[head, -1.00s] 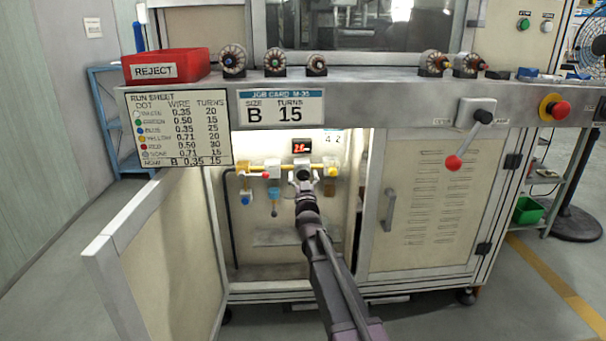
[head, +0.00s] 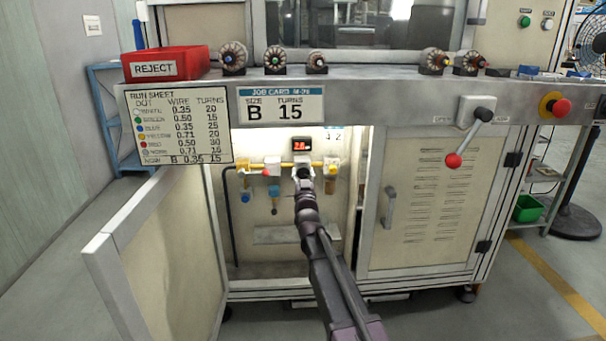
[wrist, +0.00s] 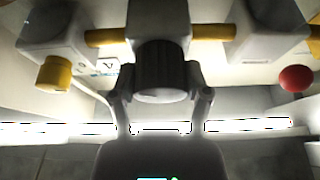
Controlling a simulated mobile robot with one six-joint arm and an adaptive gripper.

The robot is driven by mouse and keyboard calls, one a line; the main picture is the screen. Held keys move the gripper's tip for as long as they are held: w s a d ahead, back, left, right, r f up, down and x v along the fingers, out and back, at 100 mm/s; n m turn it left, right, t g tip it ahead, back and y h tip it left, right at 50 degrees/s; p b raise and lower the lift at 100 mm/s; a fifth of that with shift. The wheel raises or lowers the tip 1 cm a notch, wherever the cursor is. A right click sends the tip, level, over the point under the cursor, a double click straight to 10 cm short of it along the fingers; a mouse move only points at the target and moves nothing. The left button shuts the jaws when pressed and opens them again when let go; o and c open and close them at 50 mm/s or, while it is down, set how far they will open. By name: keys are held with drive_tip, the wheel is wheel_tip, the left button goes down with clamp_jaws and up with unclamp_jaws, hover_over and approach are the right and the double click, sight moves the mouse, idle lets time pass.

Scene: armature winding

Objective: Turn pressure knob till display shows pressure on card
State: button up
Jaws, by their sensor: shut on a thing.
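The black ribbed pressure knob (wrist: 163,72) sits under the middle valve block in the wrist view. My gripper (wrist: 162,88) has one finger on each side of it and is shut on it. In the head view my gripper (head: 304,176) reaches into the open cabinet and mostly covers the knob. The small display (head: 301,144) above it has red digits that look like 2.8, though they are blurred. The pressure card (head: 333,135) at its right seems to read 4.2; its decimal mark is hard to make out.
A yellow pipe (wrist: 215,33) joins the valve blocks. A yellow knob (wrist: 54,73) and a red knob (wrist: 297,79) flank the gripper in the wrist view. The cabinet door (head: 160,255) stands open at left. A lever with a red ball (head: 454,160) hangs at right.

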drive_tip(key=shift+w, duration=0.1)
drive_tip(key=m+h, duration=0.2)
drive_tip(key=m, duration=0.1)
drive_tip(key=m+h+p, duration=0.1)
drive_tip(key=m, duration=0.3)
drive_tip(key=shift+a+r+g+h, duration=0.15)
drive_tip(key=shift+g+h, duration=0.25)
drive_tip(key=m+h, duration=0.1)
drive_tip(key=m, duration=0.2)
drive_tip(key=m+g+h+p, duration=0.1)
drive_tip(key=m, duration=0.2)
drive_tip(key=shift+g, duration=0.3)
drive_tip(key=o, duration=1.1)
drive_tip(key=shift+o, duration=0.2)
drive_tip(key=shift+n, duration=0.4)
